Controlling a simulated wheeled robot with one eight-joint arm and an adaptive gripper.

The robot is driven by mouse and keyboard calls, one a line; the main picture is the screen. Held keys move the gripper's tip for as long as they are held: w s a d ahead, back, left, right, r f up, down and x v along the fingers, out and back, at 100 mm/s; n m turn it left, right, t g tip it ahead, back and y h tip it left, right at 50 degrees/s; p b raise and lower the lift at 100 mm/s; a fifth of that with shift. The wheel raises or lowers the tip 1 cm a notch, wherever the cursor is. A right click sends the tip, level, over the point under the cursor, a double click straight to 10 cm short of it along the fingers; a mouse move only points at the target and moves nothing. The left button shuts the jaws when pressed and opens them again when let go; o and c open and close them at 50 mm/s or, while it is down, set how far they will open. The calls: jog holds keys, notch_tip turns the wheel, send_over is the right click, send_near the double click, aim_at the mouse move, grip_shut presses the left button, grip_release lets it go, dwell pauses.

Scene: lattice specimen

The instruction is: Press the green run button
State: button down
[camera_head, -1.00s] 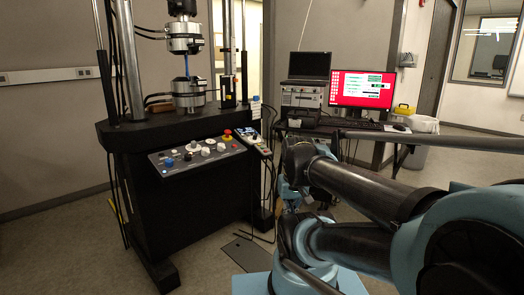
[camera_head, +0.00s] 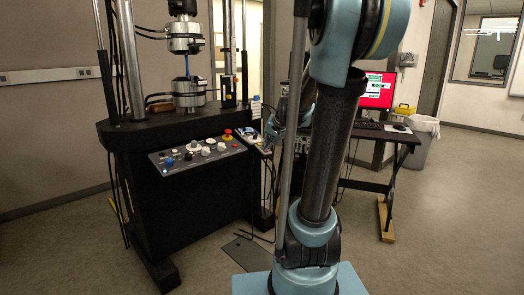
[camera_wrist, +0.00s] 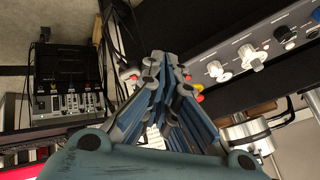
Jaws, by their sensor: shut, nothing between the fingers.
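The control panel (camera_head: 185,172) slopes on the front of the black test machine, with a blue knob (camera_head: 169,162), several white knobs and a red emergency stop (camera_head: 227,133) on a yellow base. I cannot make out a green button on it. The panel also shows in the wrist view (camera_wrist: 276,48) at the upper right. My gripper (camera_wrist: 166,58) is shut and empty in the wrist view. Its fingers appear beside the panel's red-stop end and partly cover that area. I cannot tell its distance from the panel.
A handset (camera_head: 247,136) sits right of the panel. The machine's columns and clamps (camera_head: 186,95) rise behind it. A desk (camera_head: 390,135) with a red-screened monitor (camera_head: 376,90) stands at the right, partly behind my arm. Cables hang from the machine.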

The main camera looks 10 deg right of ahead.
jog(key=w+d+m+t, duration=0.2)
jog(key=w, duration=0.9)
jog(key=w+d+r+m+t, duration=0.1)
jog(key=w+d+t, duration=0.1)
jog(key=w, duration=1)
jog(key=shift+d+r+m, duration=0.3)
jog(key=shift+d+m, duration=0.05)
jog(key=shift+m, duration=0.05)
jog(key=shift+f, duration=0.1)
jog(key=shift+w+a+f, duration=0.25)
jog(key=shift+w+f, duration=0.05)
jog(key=shift+f, duration=1.1)
jog(key=shift+w+a+f, duration=0.2)
jog(key=shift+w+f, duration=0.1)
jog(key=shift+f, duration=1.05)
jog(key=shift+w+a+f, duration=0.25)
jog(key=shift+w+f, duration=0.05)
jog(key=shift+f, duration=1.1)
jog(key=shift+w+a+f, duration=0.1)
jog(key=shift+w+f, duration=0.1)
jog(key=shift+f, duration=0.45)
jog(key=shift+s+r, duration=0.2)
jog(key=shift+r, duration=0.55)
jog(key=shift+r, duration=0.1)
jog(key=shift+s+d+r, duration=0.15)
jog(key=shift+r, duration=0.65)
jog(key=shift+s+d+r, duration=0.2)
jog(key=shift+r, duration=0.55)
jog(key=shift+s+d+r, duration=0.15)
jog(key=shift+r, duration=0.65)
